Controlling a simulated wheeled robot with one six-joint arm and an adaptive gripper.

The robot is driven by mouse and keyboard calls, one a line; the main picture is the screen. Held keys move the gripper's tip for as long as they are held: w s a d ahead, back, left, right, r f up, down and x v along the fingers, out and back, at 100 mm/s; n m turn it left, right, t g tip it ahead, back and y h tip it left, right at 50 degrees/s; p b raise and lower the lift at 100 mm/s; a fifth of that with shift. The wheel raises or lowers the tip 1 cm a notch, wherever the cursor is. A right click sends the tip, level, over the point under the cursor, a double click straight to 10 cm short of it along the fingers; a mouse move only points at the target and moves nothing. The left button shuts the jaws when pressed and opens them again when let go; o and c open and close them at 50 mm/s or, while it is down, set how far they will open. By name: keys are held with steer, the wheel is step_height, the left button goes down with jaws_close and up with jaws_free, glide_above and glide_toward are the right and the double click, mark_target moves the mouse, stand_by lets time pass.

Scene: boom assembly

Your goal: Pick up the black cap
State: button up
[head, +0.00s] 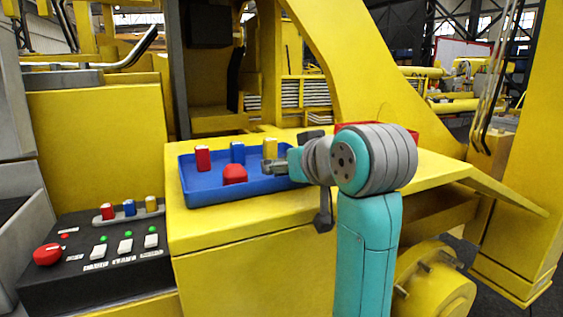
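I cannot make out a black cap in the head view; it may be hidden behind my arm or gripper. My gripper (275,166) reaches left over the right part of a blue tray (225,192), close to a yellow block (270,149). Its fingers are small and seen from the side, so I cannot tell whether they are open or shut, or whether they hold anything. The tray also holds a red block (203,158), a blue block (237,152) and a red domed piece (235,174).
The tray stands on a yellow machine deck (230,215). A red container (409,135) is partly hidden behind my arm. A dark control panel (75,265) at lower left carries a red button (47,255), white switches and small coloured blocks. A yellow boom (365,65) rises behind.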

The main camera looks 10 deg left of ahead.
steer(key=shift+w+a+f, duration=0.15)
steer(key=shift+w, duration=0.2)
steer(key=c, duration=1.2)
steer(key=shift+c, duration=0.2)
